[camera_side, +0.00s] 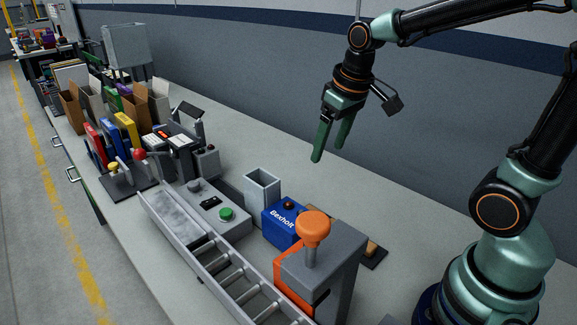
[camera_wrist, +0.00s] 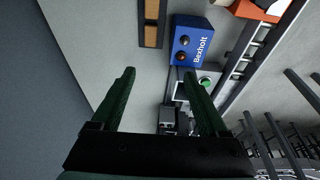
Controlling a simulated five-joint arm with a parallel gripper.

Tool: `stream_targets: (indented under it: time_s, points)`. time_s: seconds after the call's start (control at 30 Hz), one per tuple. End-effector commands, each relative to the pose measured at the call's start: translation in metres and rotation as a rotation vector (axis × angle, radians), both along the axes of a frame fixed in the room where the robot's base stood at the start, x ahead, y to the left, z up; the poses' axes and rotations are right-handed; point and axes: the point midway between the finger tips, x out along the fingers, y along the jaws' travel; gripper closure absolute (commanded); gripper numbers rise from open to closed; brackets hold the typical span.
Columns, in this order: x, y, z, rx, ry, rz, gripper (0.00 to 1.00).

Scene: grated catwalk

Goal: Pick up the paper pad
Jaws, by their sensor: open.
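I cannot pick out a paper pad with certainty. A tan, flat piece on a dark tray or base shows at the top of the wrist view (camera_wrist: 151,22); in the side view its tan part (camera_side: 371,247) is partly hidden behind the grey and orange press. I cannot tell whether it is the pad. My gripper (camera_side: 328,151) is open and empty, pointing down well above the bench. In the wrist view its green fingers (camera_wrist: 160,73) are spread apart with nothing between them.
A blue Bexholt box (camera_side: 284,222), a grey and orange press (camera_side: 343,262) with an orange knob, an open grey bin (camera_side: 262,188) and a green-button panel (camera_side: 226,214) crowd the front. Coloured binders (camera_side: 126,132) stand left. Bare bench (camera_side: 300,170) lies below my gripper, before the wall.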

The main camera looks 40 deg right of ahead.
Motion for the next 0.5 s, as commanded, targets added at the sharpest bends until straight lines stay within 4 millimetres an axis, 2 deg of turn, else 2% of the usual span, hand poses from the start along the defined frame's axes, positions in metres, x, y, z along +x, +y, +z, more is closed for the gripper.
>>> stream_targets:
  time_s: [0.2, 0.4, 0.5]
  points:
    - [0.034, -0.016, -0.040, 0.004, 0.137, -0.003, 0.22]
    - [0.053, -0.027, -0.077, 0.011, 0.229, -0.002, 0.22]
    - [0.058, -0.031, -0.088, 0.014, 0.253, -0.001, 0.22]
